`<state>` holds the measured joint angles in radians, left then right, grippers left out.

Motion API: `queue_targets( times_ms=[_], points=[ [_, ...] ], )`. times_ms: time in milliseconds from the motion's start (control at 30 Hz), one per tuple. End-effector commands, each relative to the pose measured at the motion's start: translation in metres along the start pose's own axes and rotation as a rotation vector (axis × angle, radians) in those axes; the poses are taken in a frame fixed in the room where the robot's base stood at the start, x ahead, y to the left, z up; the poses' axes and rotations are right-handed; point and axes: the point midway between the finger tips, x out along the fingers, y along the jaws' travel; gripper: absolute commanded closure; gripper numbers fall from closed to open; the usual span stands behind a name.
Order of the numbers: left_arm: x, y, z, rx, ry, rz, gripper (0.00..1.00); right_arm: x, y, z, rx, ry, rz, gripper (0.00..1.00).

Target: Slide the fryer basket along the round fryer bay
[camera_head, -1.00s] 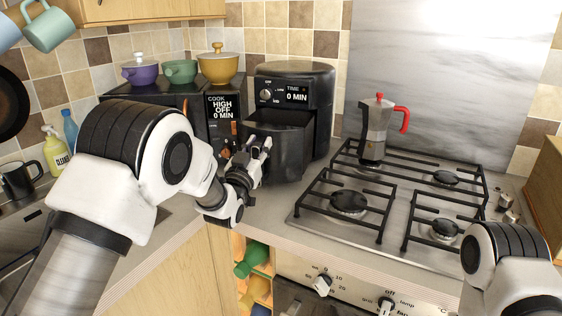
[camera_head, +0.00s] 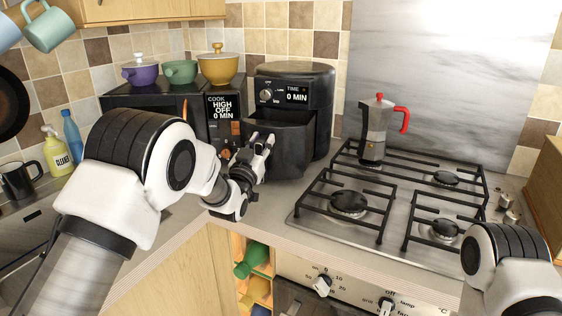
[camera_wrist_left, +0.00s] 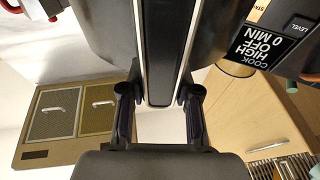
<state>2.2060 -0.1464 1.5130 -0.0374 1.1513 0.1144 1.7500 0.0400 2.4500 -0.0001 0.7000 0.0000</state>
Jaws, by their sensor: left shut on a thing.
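The black air fryer (camera_head: 318,85) stands in the counter corner, its display reading 0 MIN. Its dark fryer basket (camera_head: 290,150) is partly out of the front bay, with the open top visible. My left gripper (camera_head: 262,146) is at the basket's front, shut on the basket handle. In the left wrist view, the handle (camera_wrist_left: 160,50) is a dark bar with pale edges running between the fingers of the left gripper (camera_wrist_left: 159,95). The exact finger contact is partly hidden. My right gripper is out of view; only part of that arm shows at lower right.
A microwave (camera_head: 222,118) with several pots on top stands left of the fryer. The gas hob (camera_head: 400,215) with a moka pot (camera_head: 376,130) is on the right. A cleaner bottle (camera_head: 57,152) and a dark mug (camera_head: 18,180) stand at the left.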

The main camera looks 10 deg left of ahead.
Motion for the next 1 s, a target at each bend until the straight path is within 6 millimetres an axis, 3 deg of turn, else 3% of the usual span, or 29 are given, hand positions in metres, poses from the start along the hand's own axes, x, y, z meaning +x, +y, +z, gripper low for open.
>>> queue_targets(
  times_ms=[567,1000],
  points=[
    [0.042,0.000,0.010,0.000,0.005,0.000,1.00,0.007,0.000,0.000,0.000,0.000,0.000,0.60],
    [0.047,0.000,0.011,0.000,0.005,0.000,1.00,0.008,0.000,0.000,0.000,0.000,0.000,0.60]
  ],
)
